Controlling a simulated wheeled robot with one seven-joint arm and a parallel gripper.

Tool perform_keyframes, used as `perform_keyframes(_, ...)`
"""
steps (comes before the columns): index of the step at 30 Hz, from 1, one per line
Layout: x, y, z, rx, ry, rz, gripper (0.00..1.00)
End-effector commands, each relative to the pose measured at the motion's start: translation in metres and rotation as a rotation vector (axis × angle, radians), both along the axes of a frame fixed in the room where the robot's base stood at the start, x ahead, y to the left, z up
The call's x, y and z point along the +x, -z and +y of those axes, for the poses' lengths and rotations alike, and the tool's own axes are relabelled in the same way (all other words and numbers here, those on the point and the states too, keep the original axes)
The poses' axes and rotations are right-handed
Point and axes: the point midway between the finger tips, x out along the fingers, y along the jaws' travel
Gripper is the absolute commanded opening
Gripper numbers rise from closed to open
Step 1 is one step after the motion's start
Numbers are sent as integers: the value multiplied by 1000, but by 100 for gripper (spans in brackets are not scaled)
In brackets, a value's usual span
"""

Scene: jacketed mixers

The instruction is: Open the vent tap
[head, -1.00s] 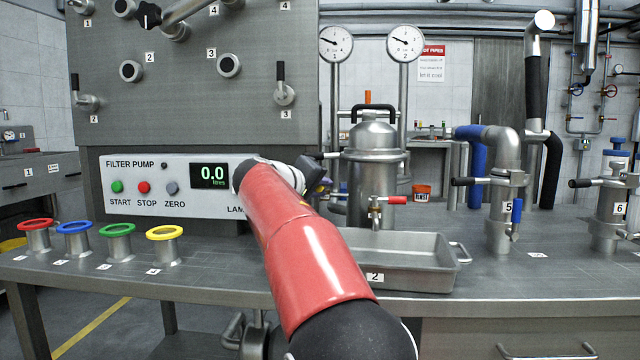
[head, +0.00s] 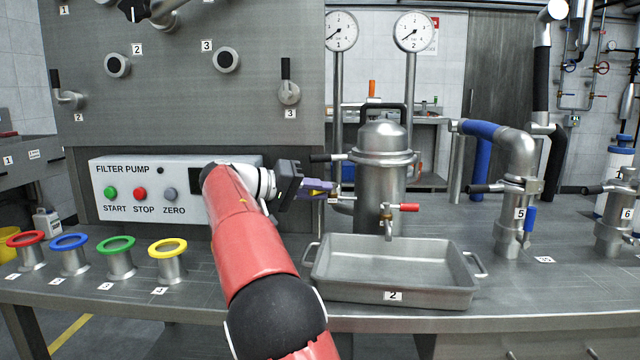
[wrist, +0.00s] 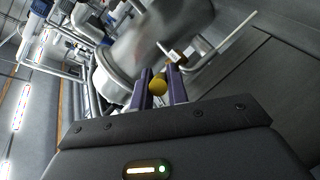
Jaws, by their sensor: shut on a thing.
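A steel jacketed vessel (head: 379,170) with a domed lid stands right of centre. My gripper (head: 325,188) is at its left side, with purple fingers. In the wrist view my gripper (wrist: 163,88) is shut on a small yellow knob (wrist: 158,86) between its fingertips. The knob lies against the vessel's side; its stem and mount are mostly hidden. No label shows that it is the vent tap. A tap with a red lever (head: 409,207) sits low on the vessel's front, apart from my gripper.
A steel tray (head: 395,296) marked 2 sits in front of the vessel. The filter pump panel (head: 125,192) is behind my arm. A pipe stand with a blue lever (head: 530,218) is at right. Several coloured ring cups stand at left.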

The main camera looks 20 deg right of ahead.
Motion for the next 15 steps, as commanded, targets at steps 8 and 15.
perform_keyframes(8, -1, 1, 2, 2, 14, 2, 0)
perform_keyframes(15, -1, 1, 1, 2, 14, 2, 19)
